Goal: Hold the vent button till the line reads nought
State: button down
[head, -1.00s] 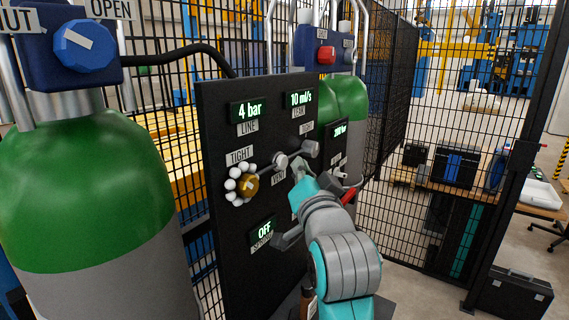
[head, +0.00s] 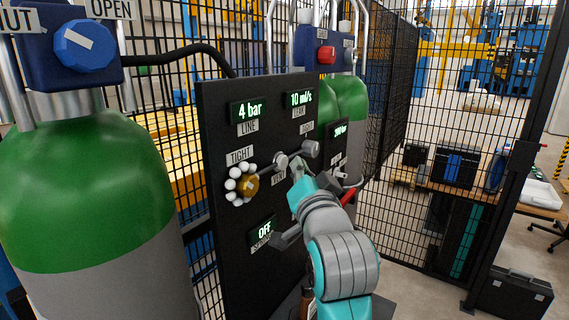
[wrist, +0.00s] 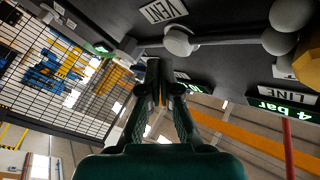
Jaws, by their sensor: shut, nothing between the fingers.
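The vent button is a pale grey round knob (head: 281,161) on the black panel, beside its VENT label (head: 278,178). It also shows in the wrist view as a pale round cap (wrist: 179,41), just beyond the fingertips. My gripper (head: 297,166) is shut and empty, with its tips close to the right of the button in the head view. The fingers (wrist: 158,68) meet in the wrist view; I cannot tell whether they touch the button. The LINE display (head: 249,111) reads 4 bar.
The panel (head: 215,150) also carries a leak display (head: 299,98) reading 10 ml/s, a brass knob (head: 247,186) ringed by white balls, a grey knob (head: 310,148) and a display (head: 264,231) reading OFF. A green cylinder (head: 80,190) stands at left. Mesh fencing (head: 400,110) is behind.

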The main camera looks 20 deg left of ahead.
jog(key=shift+a, duration=0.15)
dwell(0.4)
jog(key=shift+w+a, duration=0.1)
jog(key=shift+a, duration=0.15)
jog(key=shift+w+a, duration=0.2)
jog(key=shift+a, duration=0.3)
dwell(2.1)
jog(key=shift+d, duration=0.1)
dwell(1.4)
jog(key=shift+s+d, duration=0.35)
jog(key=shift+d, duration=0.45)
jog(key=d, duration=0.1)
jog(key=s+d, duration=0.1)
jog(key=d, duration=0.2)
jog(key=shift+s+d, duration=0.35)
jog(key=shift+f, duration=0.1)
